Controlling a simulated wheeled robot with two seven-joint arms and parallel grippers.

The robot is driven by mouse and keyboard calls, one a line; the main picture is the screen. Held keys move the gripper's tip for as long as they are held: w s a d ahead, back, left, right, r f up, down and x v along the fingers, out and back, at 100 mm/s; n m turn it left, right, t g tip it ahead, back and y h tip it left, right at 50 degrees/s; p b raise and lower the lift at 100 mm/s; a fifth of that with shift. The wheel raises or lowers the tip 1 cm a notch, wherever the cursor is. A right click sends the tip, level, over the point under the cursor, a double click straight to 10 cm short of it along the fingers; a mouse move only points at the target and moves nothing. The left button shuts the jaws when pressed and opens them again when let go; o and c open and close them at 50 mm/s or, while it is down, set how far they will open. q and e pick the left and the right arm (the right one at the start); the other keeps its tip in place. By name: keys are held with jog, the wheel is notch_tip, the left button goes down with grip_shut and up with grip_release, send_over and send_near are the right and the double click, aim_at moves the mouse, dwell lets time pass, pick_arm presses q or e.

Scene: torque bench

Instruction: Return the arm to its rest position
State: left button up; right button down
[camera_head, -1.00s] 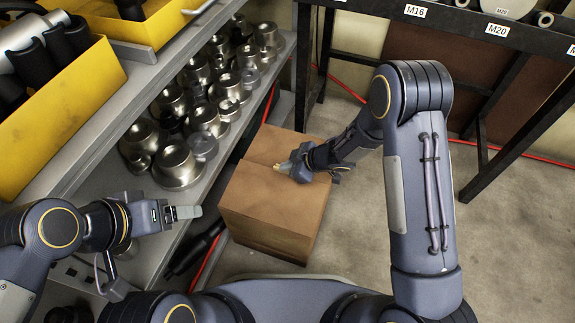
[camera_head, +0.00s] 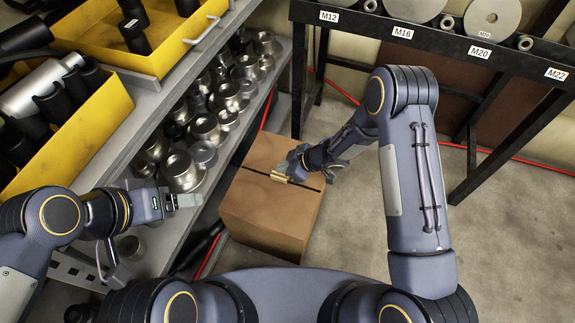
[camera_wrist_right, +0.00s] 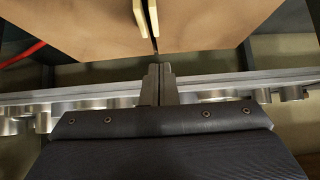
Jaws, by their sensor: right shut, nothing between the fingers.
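My right gripper (camera_head: 285,176) reaches from the right over the brown cardboard box (camera_head: 262,215) on the floor. In the right wrist view its two grey fingers (camera_wrist_right: 159,82) are together, with nothing between them. The box's top (camera_wrist_right: 205,28) and its dark seam lie beyond the fingertips. Two brass-coloured strips (camera_wrist_right: 146,17) flank the seam there; whether they touch the fingers, I cannot tell. My left gripper (camera_head: 187,201) is at the left, in front of the shelf unit, seen side-on. Its finger gap is hidden.
The grey shelf unit (camera_head: 152,106) at the left holds yellow bins (camera_head: 112,108) and several metal sockets (camera_head: 181,172). A dark rack (camera_head: 452,45) with labels M12 to M22 stands at the back right. A red cable (camera_head: 525,163) crosses the floor. Bare floor (camera_head: 515,235) lies at the right.

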jog(key=p+v, duration=0.2)
jog(key=v, duration=0.7)
jog(key=shift+d+p, duration=0.2)
jog(key=shift+p, duration=0.1)
jog(key=shift+s, duration=0.1)
